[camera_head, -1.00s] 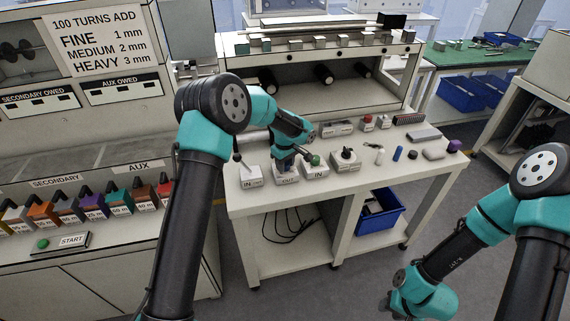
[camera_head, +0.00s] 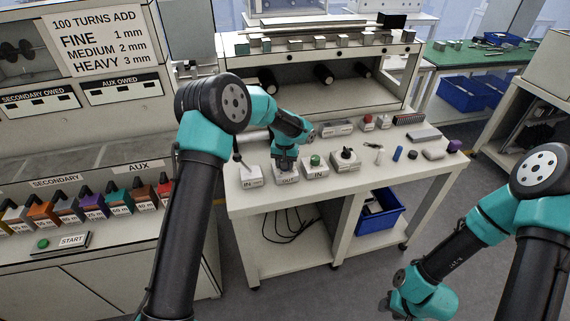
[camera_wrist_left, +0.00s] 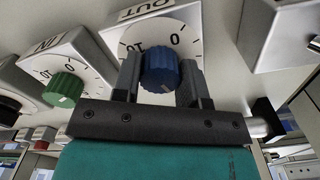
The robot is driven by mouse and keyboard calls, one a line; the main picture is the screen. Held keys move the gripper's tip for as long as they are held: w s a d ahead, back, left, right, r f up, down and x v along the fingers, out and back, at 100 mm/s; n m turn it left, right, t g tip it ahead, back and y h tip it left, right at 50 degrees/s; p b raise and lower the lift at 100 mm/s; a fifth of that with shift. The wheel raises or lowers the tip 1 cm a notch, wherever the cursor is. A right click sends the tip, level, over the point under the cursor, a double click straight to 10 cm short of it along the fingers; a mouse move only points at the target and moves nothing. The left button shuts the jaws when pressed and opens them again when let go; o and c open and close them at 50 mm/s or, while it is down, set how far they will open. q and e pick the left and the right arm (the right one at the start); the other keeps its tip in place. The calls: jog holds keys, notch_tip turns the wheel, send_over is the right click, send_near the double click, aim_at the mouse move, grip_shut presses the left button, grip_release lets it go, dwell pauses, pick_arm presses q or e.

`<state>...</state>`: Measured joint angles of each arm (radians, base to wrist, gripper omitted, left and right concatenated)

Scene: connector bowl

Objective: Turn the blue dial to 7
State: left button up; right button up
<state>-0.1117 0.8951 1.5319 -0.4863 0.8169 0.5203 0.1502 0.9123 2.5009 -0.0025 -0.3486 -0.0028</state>
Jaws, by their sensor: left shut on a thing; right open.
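The blue dial (camera_wrist_left: 160,68) sits on the white face of the box marked OUT (camera_wrist_left: 145,10), with the numbers 10 and 0 showing. My left gripper (camera_wrist_left: 159,84) is shut on the dial, one finger on each side. A pale mark shows on the dial's near side; its reading cannot be made out. In the head view, my left gripper (camera_head: 284,168) points down onto the OUT box (camera_head: 287,180) and hides the dial. My right gripper (camera_head: 391,303) is open, low at the bottom right, away from the table.
A box with a green dial (camera_head: 315,160) stands close right of the OUT box, with a black-knobbed box (camera_head: 346,158) beyond it. Small parts lie on the right of the table (camera_head: 400,185).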

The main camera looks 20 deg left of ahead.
pick_arm(q)
jog(key=m, duration=1.4)
dwell(0.4)
jog(key=o, duration=0.9)
jog(key=shift+r, duration=0.15)
notch_tip(320, 180, up, 17)
jog(key=shift+r, duration=0.1)
dwell(0.4)
